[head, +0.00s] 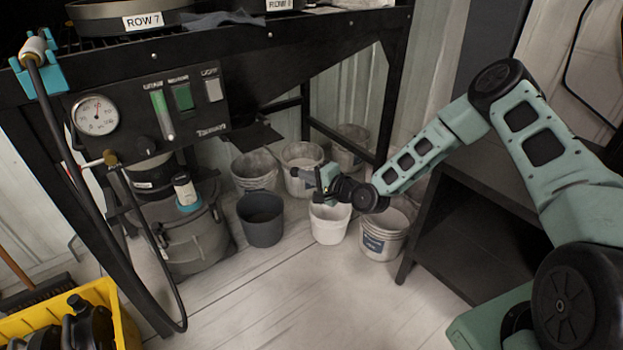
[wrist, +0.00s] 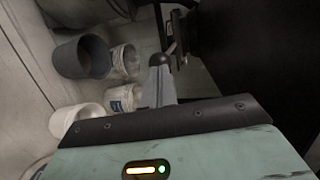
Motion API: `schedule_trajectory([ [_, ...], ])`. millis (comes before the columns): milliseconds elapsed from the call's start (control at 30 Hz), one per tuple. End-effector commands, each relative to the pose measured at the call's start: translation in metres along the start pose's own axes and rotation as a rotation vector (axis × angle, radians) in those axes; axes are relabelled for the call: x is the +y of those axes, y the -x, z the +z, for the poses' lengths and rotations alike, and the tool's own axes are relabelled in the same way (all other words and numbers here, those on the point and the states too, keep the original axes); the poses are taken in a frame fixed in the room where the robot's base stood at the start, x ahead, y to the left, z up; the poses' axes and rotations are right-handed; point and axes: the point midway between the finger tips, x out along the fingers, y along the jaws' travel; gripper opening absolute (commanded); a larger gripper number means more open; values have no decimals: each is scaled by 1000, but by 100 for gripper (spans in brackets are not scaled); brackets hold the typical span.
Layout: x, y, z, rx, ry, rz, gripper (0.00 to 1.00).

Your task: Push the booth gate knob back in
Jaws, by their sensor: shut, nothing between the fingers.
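In the wrist view a small dark round knob (wrist: 183,61) on a short pale rod shows just beside my fingertips, near a dark metal bracket. I take it for the gate knob; whether my fingers touch it I cannot tell. My gripper (wrist: 157,60) is shut and empty, its grey fingers pressed together. In the head view my gripper (head: 325,176) is in front of the buckets, below and right of the black booth chute (head: 257,132). I cannot make out the gate knob in the head view.
Several buckets stand under the booth, among them a dark grey one (head: 262,222) and a white one (head: 330,224). The booth's leg (head: 393,95) rises behind my arm. A control panel (head: 150,108) and grey vacuum (head: 190,232) are at left.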

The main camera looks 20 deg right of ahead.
Motion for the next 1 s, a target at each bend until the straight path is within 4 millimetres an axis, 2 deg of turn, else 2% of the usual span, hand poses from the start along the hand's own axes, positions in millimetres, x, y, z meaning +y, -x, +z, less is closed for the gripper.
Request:
schedule_trajectory([
  [267, 0, -4, -1, 0, 2, -1, 0],
  [367, -1, -21, -4, -1, 6, -3, 0],
  [600, -11, -89, -17, 0, 5, -5, 0],
  [700, -15, -110, -21, 0, 4, -4, 0],
  [833, -21, -126, -25, -1, 2, -1, 0],
  [1000, -27, -131, -26, 1, 0, -3, 0],
])
